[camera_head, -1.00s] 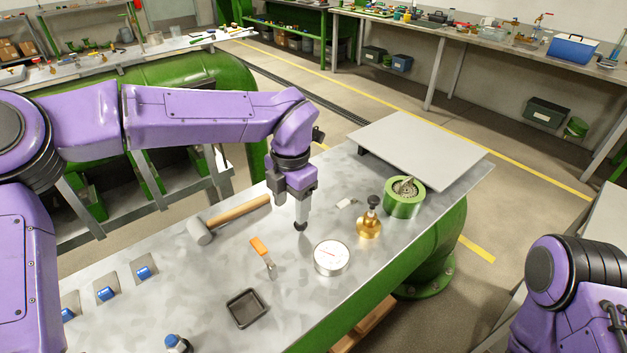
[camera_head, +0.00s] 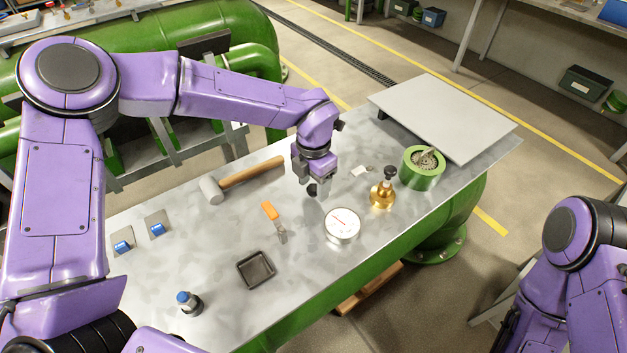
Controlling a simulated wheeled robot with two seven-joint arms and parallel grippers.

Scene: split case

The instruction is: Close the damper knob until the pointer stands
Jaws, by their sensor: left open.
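A brass damper knob assembly with a black round top (camera_head: 382,193) stands upright on the grey metal bench top. A round white dial gauge (camera_head: 342,226) with a thin red pointer lies in front and left of it. The dial's markings are too small to read. My left gripper (camera_head: 318,190) hangs pointing down above the bench, behind the gauge and left of the brass knob. It is open, with nothing seen in it, and apart from the knob. My right arm shows at the lower right, but its gripper is not visible.
A green round housing (camera_head: 423,168) stands right of the knob, by a raised grey plate (camera_head: 445,115). A mallet (camera_head: 245,178), an orange-handled tool (camera_head: 271,212), a black tray (camera_head: 256,270) and a blue-topped fitting (camera_head: 188,302) lie left. The bench front is clear.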

